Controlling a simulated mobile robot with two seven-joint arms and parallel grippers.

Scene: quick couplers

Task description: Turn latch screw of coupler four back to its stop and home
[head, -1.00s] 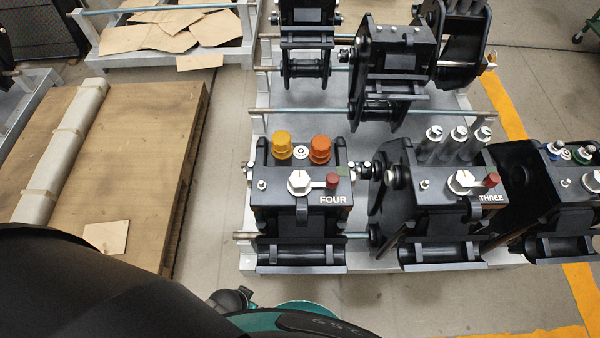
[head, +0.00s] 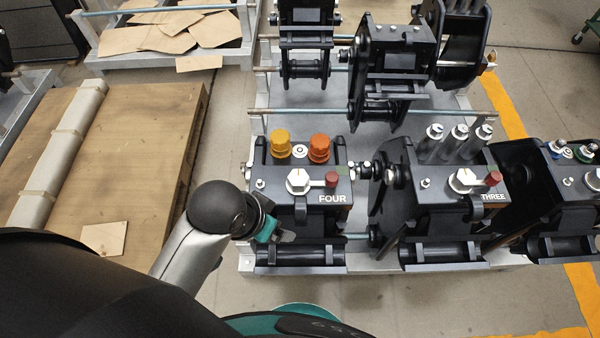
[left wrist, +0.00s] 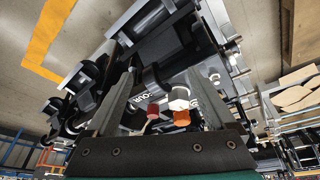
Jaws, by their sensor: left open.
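Coupler four (head: 333,199) is a black coupler on the pallet frame, labelled FOUR. Its latch screw (head: 298,181) has a pale hex head on the top face, with a short lever pointing right to a red end (head: 331,179). A small green patch shows beside the red end. My left gripper (head: 285,236) is low in front of coupler four, left of its middle, below the screw. In the left wrist view the gripper (left wrist: 160,75) is open and empty. The pale hex head (left wrist: 179,98) and red end (left wrist: 153,111) show beyond its fingers, apart from them.
A yellow cap (head: 280,142) and an orange cap (head: 319,148) stand behind the screw. Coupler three (head: 491,198) is to the right, with more couplers behind. A wooden pallet (head: 150,130) lies at left. Bare floor shows in front of the frame.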

